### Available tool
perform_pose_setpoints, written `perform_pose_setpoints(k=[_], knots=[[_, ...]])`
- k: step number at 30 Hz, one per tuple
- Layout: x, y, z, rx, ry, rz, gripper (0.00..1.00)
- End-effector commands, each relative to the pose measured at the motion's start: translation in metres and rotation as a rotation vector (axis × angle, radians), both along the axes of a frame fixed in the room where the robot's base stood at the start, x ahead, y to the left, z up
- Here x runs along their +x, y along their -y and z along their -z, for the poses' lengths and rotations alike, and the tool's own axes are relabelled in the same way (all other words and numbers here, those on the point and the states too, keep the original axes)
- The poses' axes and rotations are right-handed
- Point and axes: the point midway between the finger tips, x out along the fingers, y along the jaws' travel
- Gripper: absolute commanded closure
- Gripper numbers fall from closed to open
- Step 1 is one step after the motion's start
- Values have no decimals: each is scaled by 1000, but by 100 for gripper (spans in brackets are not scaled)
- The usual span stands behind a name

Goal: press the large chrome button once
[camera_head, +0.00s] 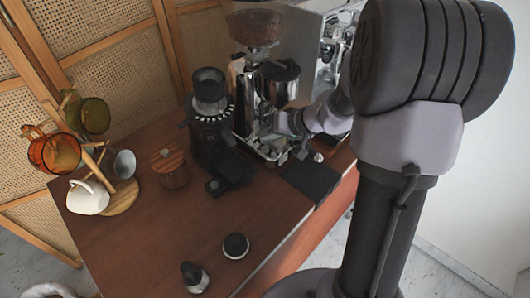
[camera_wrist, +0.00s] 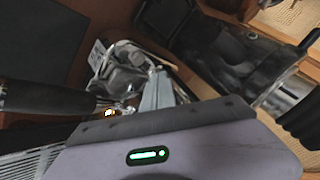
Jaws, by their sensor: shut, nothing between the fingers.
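The chrome espresso machine (camera_head: 330,52) stands at the back right of the cart in the head view, partly hidden behind my arm. My gripper (camera_head: 299,151) is low in front of it, beside its metal base. In the wrist view, my gripper (camera_wrist: 156,76) shows its grey fingers together and empty, next to a shiny chrome part (camera_wrist: 124,72). A small glowing orange spot (camera_wrist: 108,112) shows just left of the fingers; I cannot tell if it belongs to the large chrome button. I cannot make out that button clearly, or whether the fingertips touch anything.
A bean grinder (camera_head: 255,27) and a black grinder (camera_head: 209,105) stand left of my gripper. A black mat (camera_head: 310,180) lies in front. The wooden counter (camera_head: 150,245) is mostly clear at the front.

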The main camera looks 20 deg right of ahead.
Motion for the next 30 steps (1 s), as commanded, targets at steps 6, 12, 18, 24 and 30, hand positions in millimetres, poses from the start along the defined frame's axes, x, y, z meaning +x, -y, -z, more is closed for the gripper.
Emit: perform_pose_setpoints(k=[6,12,18,24,30], knots=[[0,0,21,-1,1,-1,100],[0,0,22,-1,0,-1,100],[0,0,21,-1,0,-1,100],[0,0,21,-1,0,-1,100],[0,0,21,-1,0,-1,100]])
